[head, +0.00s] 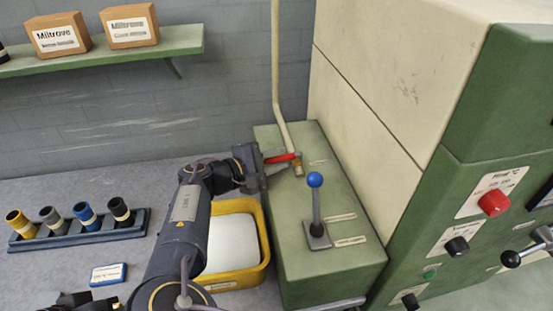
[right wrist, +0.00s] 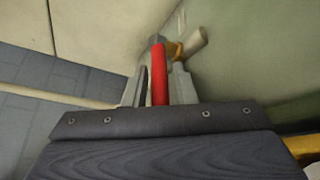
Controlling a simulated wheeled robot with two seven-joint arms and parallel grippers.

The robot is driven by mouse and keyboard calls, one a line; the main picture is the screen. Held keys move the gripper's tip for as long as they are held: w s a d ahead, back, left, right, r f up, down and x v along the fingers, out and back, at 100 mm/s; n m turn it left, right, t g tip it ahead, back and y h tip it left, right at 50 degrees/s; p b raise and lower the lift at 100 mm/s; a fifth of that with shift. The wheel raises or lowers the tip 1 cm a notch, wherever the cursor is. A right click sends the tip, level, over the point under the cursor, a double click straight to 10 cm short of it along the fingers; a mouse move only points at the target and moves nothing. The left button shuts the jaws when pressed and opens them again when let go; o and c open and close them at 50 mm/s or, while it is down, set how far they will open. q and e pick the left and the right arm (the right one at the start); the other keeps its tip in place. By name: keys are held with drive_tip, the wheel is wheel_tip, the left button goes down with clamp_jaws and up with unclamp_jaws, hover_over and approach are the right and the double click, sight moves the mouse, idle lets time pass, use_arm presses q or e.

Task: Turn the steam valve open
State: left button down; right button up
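The steam valve is a brass fitting (head: 298,169) with a red lever handle (head: 284,158), at the foot of a cream pipe on the green box (head: 290,215). The lever points left, toward my right gripper (head: 272,162). In the right wrist view the red handle (right wrist: 159,75) lies lengthwise between the two fingers of my right gripper (right wrist: 160,88), which are close against its sides. The brass fitting (right wrist: 176,50) shows beyond the fingertips. Dark parts at the bottom left edge of the head view seem to be my left gripper (head: 78,301), mostly cut off.
A blue-knobbed lever (head: 316,200) stands on the same box, in front of the valve. A yellow tub (head: 262,272) is beside the box under my right arm. A rack (head: 80,232) with several cups stands left. A large green-and-cream machine (head: 440,190) walls off the right.

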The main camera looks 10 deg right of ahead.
sight(268, 162)
drive_tip(key=b+v, duration=0.1)
drive_tip(key=v, duration=0.6)
drive_tip(key=shift+s+a, duration=0.15)
drive_tip(key=shift+a, duration=0.15)
